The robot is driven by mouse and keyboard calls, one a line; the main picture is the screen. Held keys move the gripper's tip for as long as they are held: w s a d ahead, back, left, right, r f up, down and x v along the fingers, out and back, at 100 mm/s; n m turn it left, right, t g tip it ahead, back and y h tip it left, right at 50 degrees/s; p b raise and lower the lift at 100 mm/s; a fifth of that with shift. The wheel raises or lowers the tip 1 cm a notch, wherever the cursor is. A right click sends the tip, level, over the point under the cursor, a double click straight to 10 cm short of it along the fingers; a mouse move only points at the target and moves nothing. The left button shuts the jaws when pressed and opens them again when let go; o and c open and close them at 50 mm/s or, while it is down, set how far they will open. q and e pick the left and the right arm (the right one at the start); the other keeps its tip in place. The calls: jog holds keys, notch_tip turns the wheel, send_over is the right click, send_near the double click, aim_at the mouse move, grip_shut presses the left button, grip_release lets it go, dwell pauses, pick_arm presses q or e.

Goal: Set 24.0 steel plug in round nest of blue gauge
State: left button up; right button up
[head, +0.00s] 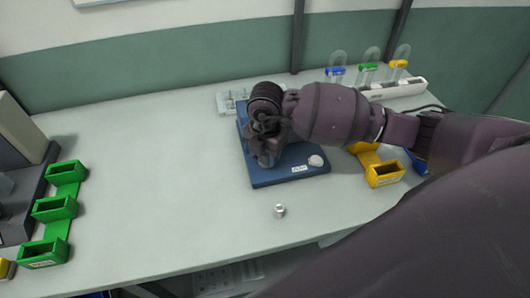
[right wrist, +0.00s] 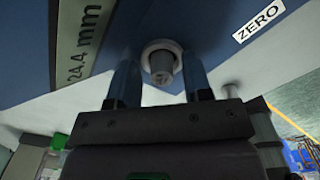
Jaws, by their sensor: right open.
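The blue gauge (head: 262,178) lies flat on the bench in the head view. My right gripper (head: 266,160) is over its left part and hides the spot beneath. In the right wrist view, the gauge face (right wrist: 205,22) shows "24.4 mm" and "ZERO" labels. A grey steel cylinder (right wrist: 162,70) stands in a pale round ring between the open fingers of my right gripper (right wrist: 161,85), with gaps visible on both sides. I cannot read a size on it. A small steel plug (head: 279,211) stands on the bench in front of the gauge. My left gripper is not in view.
A pale round knob (head: 316,160) sits on the gauge's right end. Yellow bins (head: 384,175) are to the right, green bins (head: 54,208) at far left. A white rack (head: 398,88) with capped tubes stands at the back right. The bench left of the gauge is clear.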

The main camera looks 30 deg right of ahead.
jog(key=shift+s+f, duration=0.2)
jog(key=shift+s, duration=0.05)
jog(key=r, duration=1)
jog(key=shift+w, duration=0.2)
jog(key=shift+r+p, duration=0.3)
jog(key=shift+r, duration=0.3)
